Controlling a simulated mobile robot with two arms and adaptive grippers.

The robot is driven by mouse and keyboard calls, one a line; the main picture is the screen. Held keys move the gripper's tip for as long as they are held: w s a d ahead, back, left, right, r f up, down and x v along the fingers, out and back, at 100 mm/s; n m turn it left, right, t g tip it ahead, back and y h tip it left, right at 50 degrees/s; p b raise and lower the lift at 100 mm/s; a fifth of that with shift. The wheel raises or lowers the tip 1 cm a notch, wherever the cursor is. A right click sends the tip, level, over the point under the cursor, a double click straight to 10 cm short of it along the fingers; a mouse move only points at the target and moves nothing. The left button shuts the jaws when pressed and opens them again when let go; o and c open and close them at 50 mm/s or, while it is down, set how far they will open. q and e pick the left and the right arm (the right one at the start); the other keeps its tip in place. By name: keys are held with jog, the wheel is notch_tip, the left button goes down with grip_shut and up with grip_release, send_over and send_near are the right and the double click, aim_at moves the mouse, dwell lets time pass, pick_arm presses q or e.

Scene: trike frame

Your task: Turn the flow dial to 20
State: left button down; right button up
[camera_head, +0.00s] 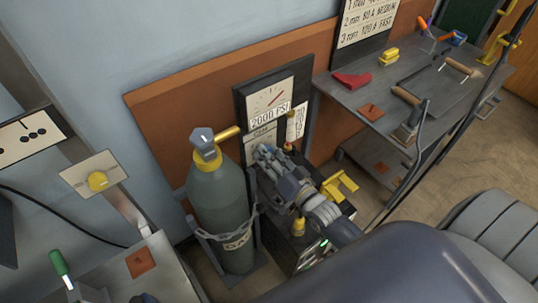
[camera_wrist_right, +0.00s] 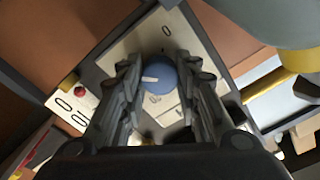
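The flow dial (camera_wrist_right: 158,78) is a round blue knob with a white pointer mark toward the left, on a pale plate (camera_wrist_right: 118,56) marked with a 0 in the right wrist view. My right gripper (camera_wrist_right: 158,66) has its fingers apart, one on each side of the dial. I cannot tell whether they touch it. In the head view my right gripper (camera_head: 262,155) is in front of the panel below the 2000 PSI gauge (camera_head: 270,100) and hides the dial. My left gripper is not in view.
A grey-green gas cylinder (camera_head: 220,205) with a yellow collar stands just left of my right gripper. A yellow bracket-like part (camera_head: 340,186) is to its right. A metal workbench (camera_head: 375,95) with tools stands at the right.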

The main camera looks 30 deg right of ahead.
jog(key=shift+c, duration=0.7)
jog(key=n+p, duration=0.3)
jog(key=n, duration=1.4)
jog(key=shift+n+p, duration=0.3)
jog(key=shift+p, duration=0.1)
